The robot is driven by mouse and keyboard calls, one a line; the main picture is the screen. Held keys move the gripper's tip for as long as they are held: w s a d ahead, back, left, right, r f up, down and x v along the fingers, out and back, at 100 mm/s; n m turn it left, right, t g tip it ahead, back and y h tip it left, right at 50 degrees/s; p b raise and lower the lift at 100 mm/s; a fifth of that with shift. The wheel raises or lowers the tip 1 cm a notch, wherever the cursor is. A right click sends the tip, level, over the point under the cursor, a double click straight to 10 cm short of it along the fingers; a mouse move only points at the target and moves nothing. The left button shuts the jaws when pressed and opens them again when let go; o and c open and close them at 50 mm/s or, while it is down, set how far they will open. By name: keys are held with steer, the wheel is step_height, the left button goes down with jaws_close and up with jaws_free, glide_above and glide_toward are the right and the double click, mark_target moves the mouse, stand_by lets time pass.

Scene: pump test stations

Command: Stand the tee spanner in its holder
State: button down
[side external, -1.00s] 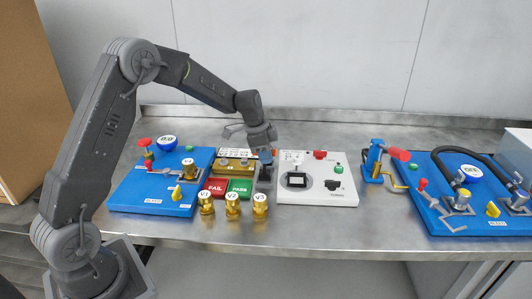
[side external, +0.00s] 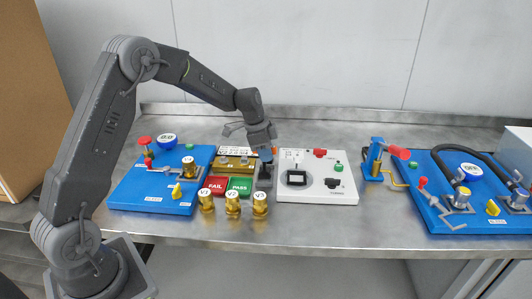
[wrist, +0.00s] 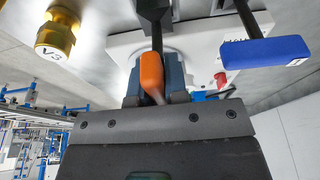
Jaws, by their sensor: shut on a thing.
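My gripper (wrist: 153,85) is shut on an orange handle (wrist: 152,72), with a dark shaft (wrist: 150,12) running away from the fingers; I take this to be the tee spanner. In the side view my gripper (side external: 266,158) points down just above a small grey holder (side external: 264,179), between the red and green pads and the white panel. A bit of orange (side external: 274,150) shows beside the fingers. Another tool with a blue bar (wrist: 265,52) stands close by on a dark shaft.
Brass caps V1 (side external: 206,203), V2 (side external: 232,206) and V3 (side external: 260,206) stand in front. A white panel (side external: 330,190) is close on the right, a blue station (side external: 135,200) on the left.

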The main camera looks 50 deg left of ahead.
steer(key=shift+f, duration=1.1)
stand_by(1.1)
steer(key=c, duration=0.6)
jaws_free()
steer(key=shift+r, duration=4)
